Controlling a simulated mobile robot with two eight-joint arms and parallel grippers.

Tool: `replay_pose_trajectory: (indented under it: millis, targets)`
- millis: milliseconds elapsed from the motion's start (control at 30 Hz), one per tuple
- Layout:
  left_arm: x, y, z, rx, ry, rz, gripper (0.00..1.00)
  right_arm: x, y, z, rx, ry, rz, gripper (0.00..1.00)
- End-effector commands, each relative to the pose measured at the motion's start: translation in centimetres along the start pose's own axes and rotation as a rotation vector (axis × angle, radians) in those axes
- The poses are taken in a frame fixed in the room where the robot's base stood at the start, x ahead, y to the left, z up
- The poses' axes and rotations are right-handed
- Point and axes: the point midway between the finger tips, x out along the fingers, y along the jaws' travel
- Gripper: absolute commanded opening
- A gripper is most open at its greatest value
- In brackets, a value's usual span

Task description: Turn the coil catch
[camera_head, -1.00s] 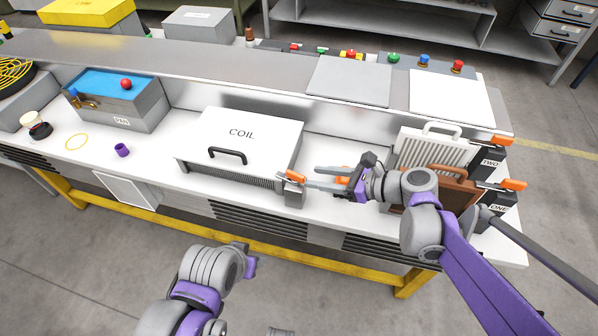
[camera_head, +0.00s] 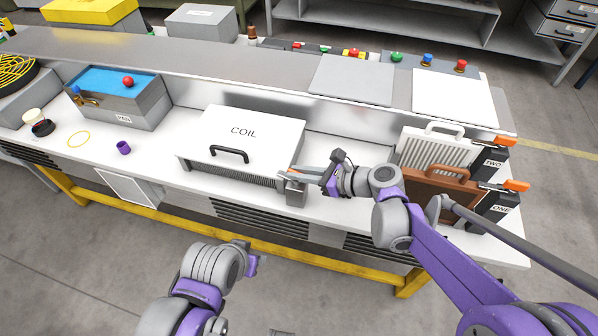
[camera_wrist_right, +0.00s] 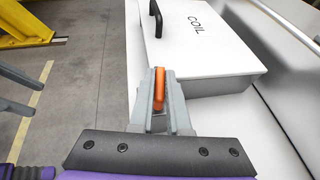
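The white coil box (camera_head: 245,132), marked COIL, has a dark handle on top and sits on the white bench. Its catch stands at the front right corner, a grey block (camera_head: 296,194) with an orange lever (camera_wrist_right: 159,90). My right gripper (camera_head: 291,174) is at this catch. In the right wrist view its two fingers (camera_wrist_right: 160,82) lie close on both sides of the orange lever and appear shut on it. In the head view the fingers hide most of the lever. Part of my left arm shows at the bottom, but its fingers are not visible.
Right of my right gripper stand a white ribbed panel (camera_head: 436,150) and a brown panel (camera_head: 440,187), with orange-levered catches marked TWO (camera_head: 492,163) and ONE (camera_head: 500,208).

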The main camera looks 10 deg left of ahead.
Motion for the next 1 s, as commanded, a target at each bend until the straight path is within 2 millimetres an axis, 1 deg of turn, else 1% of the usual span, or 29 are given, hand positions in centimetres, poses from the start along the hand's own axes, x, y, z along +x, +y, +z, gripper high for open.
replay_pose_trajectory:
  millis: [367,567,767,1000]
  targets:
    - [0.0,0.0,0.0,0.0,0.0,0.0,0.5,0.0,0.0,0.0,-0.001,0.0,0.002,0.0]
    - [0.2,0.0,0.1,0.0,-0.001,0.0,0.5,0.0,-0.1,0.0,-0.017,0.0,0.039,0.0]
    - [0.5,0.0,0.3,0.0,-0.002,0.0,0.5,0.0,-0.2,-0.1,-0.058,0.0,0.142,0.0]
    - [1.0,0.0,0.7,0.0,-0.004,0.0,0.5,0.1,-0.4,-0.1,-0.14,0.0,0.338,0.0]
